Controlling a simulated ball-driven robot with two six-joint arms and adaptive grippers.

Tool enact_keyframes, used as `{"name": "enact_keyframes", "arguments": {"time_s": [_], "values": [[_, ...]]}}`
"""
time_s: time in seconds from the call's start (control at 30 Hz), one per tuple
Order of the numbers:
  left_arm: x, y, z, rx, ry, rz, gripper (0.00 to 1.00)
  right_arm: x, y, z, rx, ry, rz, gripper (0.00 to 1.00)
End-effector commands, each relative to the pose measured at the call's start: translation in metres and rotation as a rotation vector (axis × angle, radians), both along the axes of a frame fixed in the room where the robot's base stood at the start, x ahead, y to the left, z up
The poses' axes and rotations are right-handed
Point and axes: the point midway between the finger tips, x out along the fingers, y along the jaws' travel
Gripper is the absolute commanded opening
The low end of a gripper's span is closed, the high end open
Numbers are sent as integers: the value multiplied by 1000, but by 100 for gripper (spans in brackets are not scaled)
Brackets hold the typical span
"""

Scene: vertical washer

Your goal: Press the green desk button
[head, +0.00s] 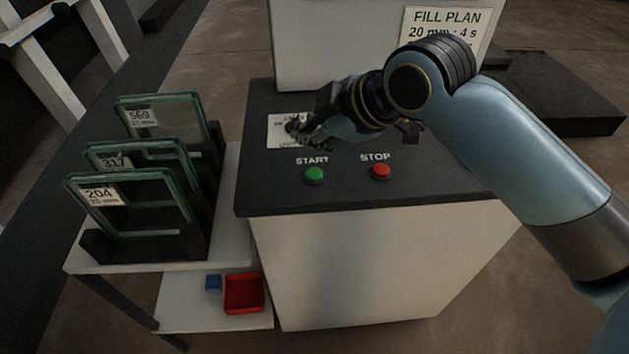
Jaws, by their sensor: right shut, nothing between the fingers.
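The green desk button (315,176) sits on the dark desk top (450,184), below the white word START. It is uncovered in the head view. My right gripper (297,133) is shut and empty. It hangs over the desk, behind and slightly left of the green button, in front of a white label (278,136) that it partly hides. No contact between the gripper and the button shows. My left gripper is not in view.
A red button (381,172) under STOP sits right of the green one. A white panel with a FILL PLAN sign (450,22) rises behind the desk. Several numbered glass panes (140,205) stand in racks at left.

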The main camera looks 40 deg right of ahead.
Motion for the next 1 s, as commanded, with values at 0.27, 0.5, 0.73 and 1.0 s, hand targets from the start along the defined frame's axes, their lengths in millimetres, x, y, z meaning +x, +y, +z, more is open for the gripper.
{"name": "enact_keyframes", "arguments": {"time_s": [0.27, 0.5, 0.73, 1.0], "values": [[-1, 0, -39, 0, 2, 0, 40, 0, 0, -40, 1, 2, 0, 0], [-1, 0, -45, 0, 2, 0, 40, 0, 0, -52, -1, 0, 1, 0], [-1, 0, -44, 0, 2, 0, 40, 0, 0, -52, 0, 0, 0, 0], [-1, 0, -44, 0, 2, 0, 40, 0, 0, -51, 1, -1, 1, 0]]}}
